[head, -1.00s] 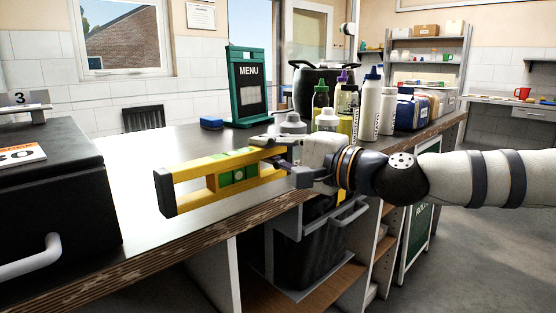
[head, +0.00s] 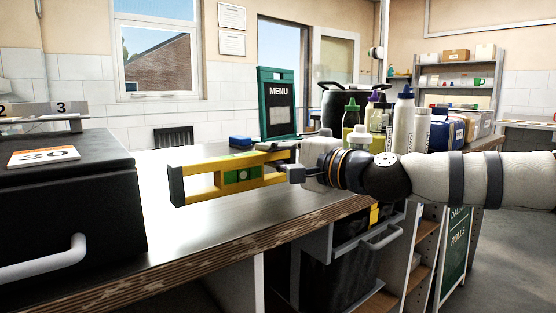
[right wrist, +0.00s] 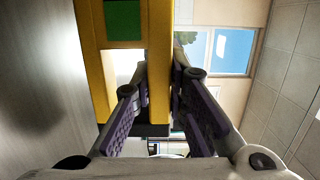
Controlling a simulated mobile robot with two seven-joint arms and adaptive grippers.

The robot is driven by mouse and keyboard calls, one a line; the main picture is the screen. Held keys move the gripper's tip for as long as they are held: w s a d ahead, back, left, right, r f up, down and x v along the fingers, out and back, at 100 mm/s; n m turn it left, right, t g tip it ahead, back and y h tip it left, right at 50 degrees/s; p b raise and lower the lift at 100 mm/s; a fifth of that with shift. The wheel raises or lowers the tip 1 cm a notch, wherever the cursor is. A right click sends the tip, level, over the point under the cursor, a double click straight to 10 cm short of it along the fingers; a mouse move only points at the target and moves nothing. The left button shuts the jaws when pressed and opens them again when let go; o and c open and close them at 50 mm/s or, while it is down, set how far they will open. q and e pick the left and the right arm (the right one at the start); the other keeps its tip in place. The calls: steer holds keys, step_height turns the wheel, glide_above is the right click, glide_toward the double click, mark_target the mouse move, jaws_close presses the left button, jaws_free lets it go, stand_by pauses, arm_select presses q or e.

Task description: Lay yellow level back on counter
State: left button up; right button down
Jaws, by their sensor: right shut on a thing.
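The yellow level (head: 178,186) with a green vial block is held on its edge, roughly horizontal, over the counter (head: 235,222). A gap under it cannot be judged clearly. My right gripper (head: 290,168) is shut on the level's right end, its arm coming in from the right. In the right wrist view the level (right wrist: 159,60) runs between the two purple-padded fingers (right wrist: 158,90). My left gripper is out of view.
A black box (head: 70,200) with a white handle stands at the left. Bare counter lies in front of the level.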

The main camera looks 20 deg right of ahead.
mark_target(273, 175)
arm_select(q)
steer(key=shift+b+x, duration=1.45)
arm_select(e)
steer(key=shift+f, duration=1.95)
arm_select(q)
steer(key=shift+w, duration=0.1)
arm_select(e)
steer(key=c, duration=1.5)
jaws_free()
steer(key=shift+c, duration=0.4)
steer(key=shift+c, duration=0.7)
steer(key=shift+f, duration=0.2)
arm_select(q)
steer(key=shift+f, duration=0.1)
